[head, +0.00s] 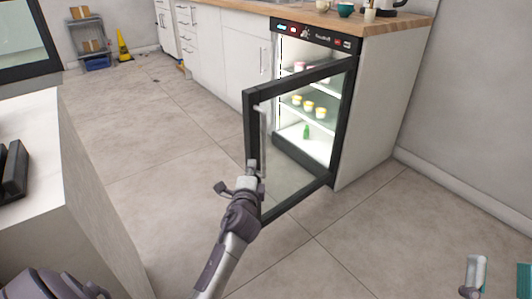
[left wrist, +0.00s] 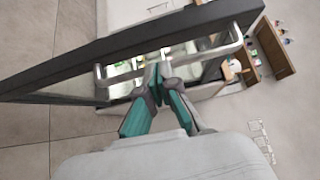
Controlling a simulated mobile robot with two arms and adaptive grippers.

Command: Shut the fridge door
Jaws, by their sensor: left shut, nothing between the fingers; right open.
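The fridge (head: 310,110) is built into the counter and lit inside. Its glass door (head: 298,135) with a dark frame stands swung wide open into the room. A pale bar handle (head: 262,130) runs along the door's free edge; it also shows in the left wrist view (left wrist: 215,53). My left gripper (head: 252,170) is shut and empty, close to the door's free edge beside the handle. In the left wrist view its fingertips (left wrist: 158,80) lie near the handle bar; I cannot tell whether they touch. My right gripper (head: 498,277) is open and empty at the bottom right.
Several small jars and a green bottle (head: 306,132) stand inside the fridge. White cabinets (head: 215,50) run to its left under a wooden worktop. A white counter (head: 50,200) stands at the left. The tiled floor around the door is clear.

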